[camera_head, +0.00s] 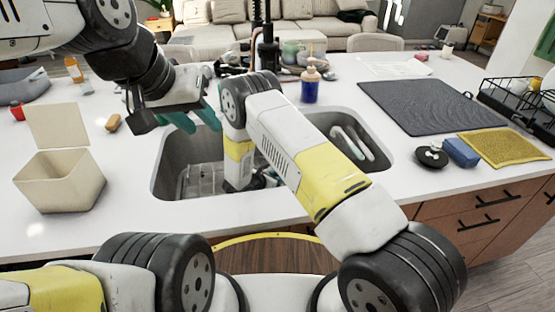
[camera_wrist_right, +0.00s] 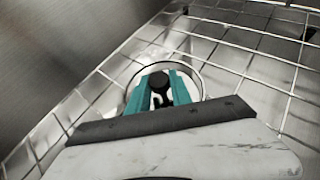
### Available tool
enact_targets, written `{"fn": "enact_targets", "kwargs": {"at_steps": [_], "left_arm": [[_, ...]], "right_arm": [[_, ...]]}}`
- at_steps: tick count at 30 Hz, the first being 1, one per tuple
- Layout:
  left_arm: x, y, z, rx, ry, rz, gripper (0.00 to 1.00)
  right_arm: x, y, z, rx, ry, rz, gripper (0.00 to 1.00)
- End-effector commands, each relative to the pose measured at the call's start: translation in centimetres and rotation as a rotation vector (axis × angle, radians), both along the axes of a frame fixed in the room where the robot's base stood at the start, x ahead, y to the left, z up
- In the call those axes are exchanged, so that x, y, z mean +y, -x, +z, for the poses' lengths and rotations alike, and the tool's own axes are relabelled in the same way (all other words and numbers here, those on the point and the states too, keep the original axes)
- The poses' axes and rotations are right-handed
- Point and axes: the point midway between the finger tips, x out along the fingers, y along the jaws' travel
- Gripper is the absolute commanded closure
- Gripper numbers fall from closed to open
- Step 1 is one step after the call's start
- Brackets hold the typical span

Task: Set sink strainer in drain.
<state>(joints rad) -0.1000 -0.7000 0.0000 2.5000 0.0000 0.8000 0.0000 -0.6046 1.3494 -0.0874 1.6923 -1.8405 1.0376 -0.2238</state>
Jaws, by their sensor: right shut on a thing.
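In the right wrist view, my right gripper (camera_wrist_right: 162,88) points down into the sink, its teal fingers shut on the dark knob of the sink strainer (camera_wrist_right: 159,82). A pale round rim, which looks like the drain (camera_wrist_right: 203,82), surrounds the fingertips. I cannot tell whether the strainer is seated in it; the gripper hides much of it. In the head view, my right arm reaches into the left basin of the sink (camera_head: 172,165) and mostly hides the gripper there. My left gripper (camera_head: 196,112) is open and empty above the left basin's back edge.
A wire grid (camera_wrist_right: 240,75) lies on the basin floor around the drain. An open beige box (camera_head: 60,185) stands left of the sink. A soap bottle (camera_head: 310,88) stands behind it. A black round item (camera_head: 431,157), blue sponge (camera_head: 461,152) and yellow cloth (camera_head: 505,148) lie right.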

Motion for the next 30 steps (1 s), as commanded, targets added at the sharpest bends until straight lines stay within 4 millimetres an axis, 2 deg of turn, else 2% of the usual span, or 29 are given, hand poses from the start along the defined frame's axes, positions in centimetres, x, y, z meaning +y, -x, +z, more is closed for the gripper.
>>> {"fn": "enact_targets", "kwargs": {"at_steps": [26,27,30], "left_arm": [[0.00,0.00,0.00,0.000,0.000,0.000,0.64],[0.00,0.00,0.00,0.000,0.000,0.000,0.64],[0.00,0.00,0.00,0.000,0.000,0.000,0.64]], "right_arm": [[-0.01,-0.07,-0.47,-0.001,0.000,0.000,1.00],[-0.01,-0.07,-0.47,-0.001,0.000,0.000,0.68],[-0.02,-0.06,-0.47,-0.001,0.000,0.000,0.49]]}}
